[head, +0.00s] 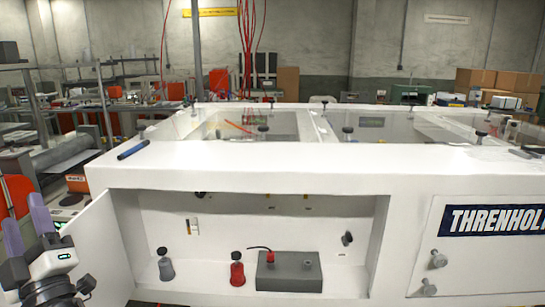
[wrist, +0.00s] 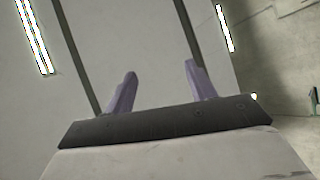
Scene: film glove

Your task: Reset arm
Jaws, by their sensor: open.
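My gripper (head: 27,238) is at the lower left of the head view, with its two purple fingers pointing up. It is left of the white cabinet (head: 290,167), beside the open door panel (head: 98,250). In the wrist view my gripper (wrist: 158,88) has its fingers well apart with nothing between them. Behind the fingers, the wrist view shows a pale surface and bright light strips.
A blue marker (head: 133,150) lies on the cabinet top. The right door (head: 487,248) is shut. Shelving and equipment stand at the left.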

